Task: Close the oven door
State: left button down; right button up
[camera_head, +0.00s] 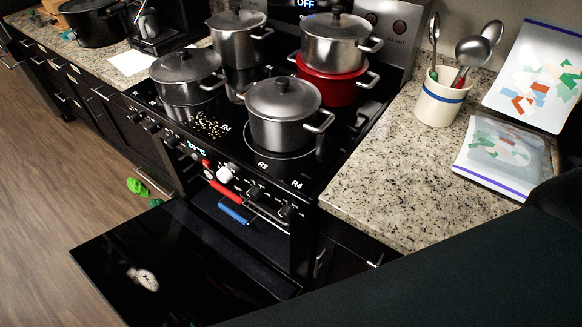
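The oven door (165,262) is a black glossy panel at the lower left of the head view. It is folded down and open, lying roughly level in front of the stove (290,225). A pale patch shows on its surface; I cannot tell if it is a reflection or a spill. The oven opening shows as a dark gap behind the door, under the control panel. A red-handled thing (222,190) and a blue thing (233,213) are at the stove front above the gap. Neither of my grippers is in view.
Several pots, one a grey lidded pot (285,115), crowd the stovetop. A utensil crock (440,97) and clear bags (500,155) are on the right counter (375,185). Green scraps (137,187) lie near the cabinets. The wood floor (45,190) at left is mostly clear.

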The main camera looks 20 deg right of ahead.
aim_at(167, 266)
jog(key=j+z, duration=0.3)
jog(key=z, duration=0.15)
jog(key=k+j+z, duration=0.1)
jog(key=j+z, duration=0.2)
jog(key=z, duration=0.15)
jog(key=k+j+z, duration=0.15)
jog(key=j, duration=0.25)
jog(key=k+j+z, duration=0.2)
jog(key=k+j, duration=0.2)
jog(key=j, duration=0.15)
jog(key=k+j, duration=0.45)
jog(key=j, duration=0.25)
